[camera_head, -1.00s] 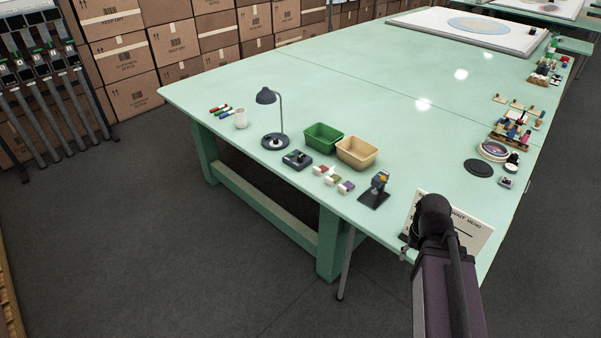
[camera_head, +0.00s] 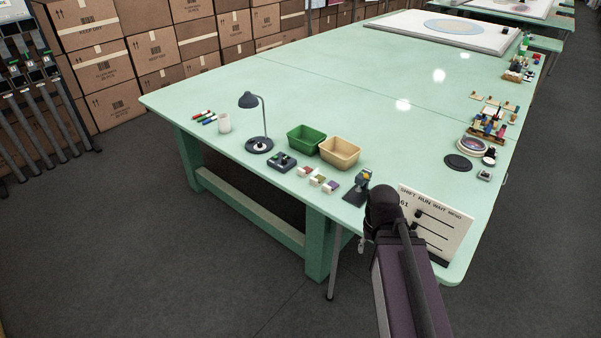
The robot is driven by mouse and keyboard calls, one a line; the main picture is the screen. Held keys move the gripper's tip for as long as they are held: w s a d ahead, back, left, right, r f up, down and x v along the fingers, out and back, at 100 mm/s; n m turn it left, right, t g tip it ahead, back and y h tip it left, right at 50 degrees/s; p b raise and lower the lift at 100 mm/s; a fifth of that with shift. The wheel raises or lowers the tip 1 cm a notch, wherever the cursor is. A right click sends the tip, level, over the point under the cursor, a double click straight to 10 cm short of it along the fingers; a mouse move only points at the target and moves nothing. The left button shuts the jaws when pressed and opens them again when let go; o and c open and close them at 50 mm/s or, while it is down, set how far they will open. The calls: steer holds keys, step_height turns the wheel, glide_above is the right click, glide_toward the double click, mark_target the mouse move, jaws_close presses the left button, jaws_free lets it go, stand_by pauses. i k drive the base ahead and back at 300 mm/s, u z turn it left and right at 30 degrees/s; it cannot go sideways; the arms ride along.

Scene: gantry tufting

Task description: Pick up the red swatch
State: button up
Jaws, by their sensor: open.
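The red swatch (camera_head: 306,171) is a small white piece with a red top. It lies near the front edge of the green table (camera_head: 330,90), at the upper left end of a short row of similar pieces. A yellowish swatch (camera_head: 317,179) and a purple swatch (camera_head: 331,186) lie beside it. My arm rises from the bottom, right of the row, and its dark joint is over the table's front edge. My gripper cannot be made out; the arm seems to hide it. The red swatch is uncovered.
A green bin (camera_head: 306,139) and a tan bin (camera_head: 340,152) stand behind the swatches. A dark box (camera_head: 281,162) and a lamp (camera_head: 259,145) are left. A dark stand (camera_head: 355,194) and an upright sign (camera_head: 438,222) are near my arm. The table's middle is clear.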

mark_target(303, 172)
steer(key=z, duration=0.05)
steer(key=i, duration=1)
steer(key=u, duration=0.05)
